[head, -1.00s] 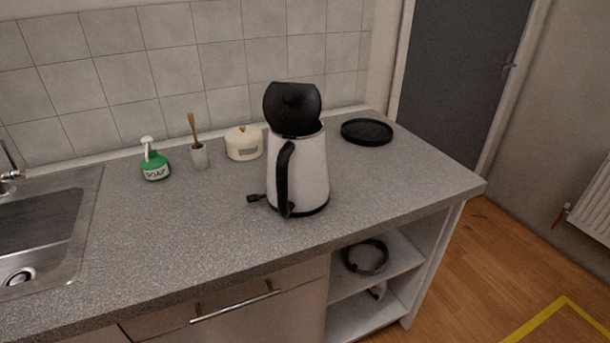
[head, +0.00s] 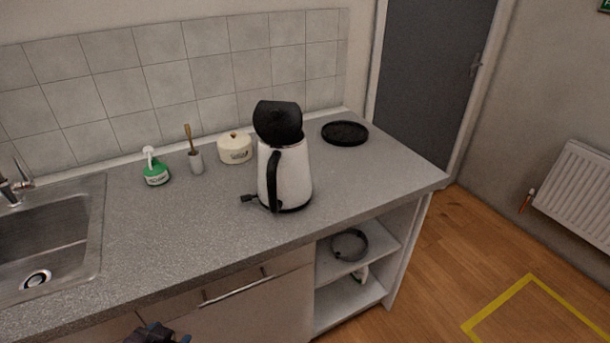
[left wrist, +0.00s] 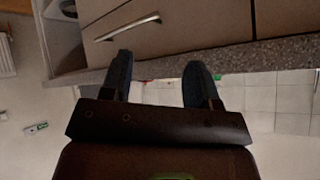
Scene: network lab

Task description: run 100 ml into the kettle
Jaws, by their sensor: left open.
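The white kettle (head: 290,177) with a black handle stands upright on the grey counter (head: 200,225). Its black lid (head: 278,122) is raised open. A short black lever or plug-like piece sticks out at its base on the left. The sink (head: 45,240) and its tap (head: 14,185) are at the left of the head view. My left gripper (head: 150,336) just shows at the bottom edge of the head view, low in front of the cabinet and well away from the kettle. In the left wrist view its two fingers (left wrist: 160,82) are apart with nothing between them. My right gripper is not visible.
A soap bottle (head: 155,170), a brush in a cup (head: 196,160) and a cream pot (head: 235,149) stand along the back wall. A black round tray (head: 345,133) lies right of the kettle. Open shelves (head: 350,275) are below. The counter between sink and kettle is clear.

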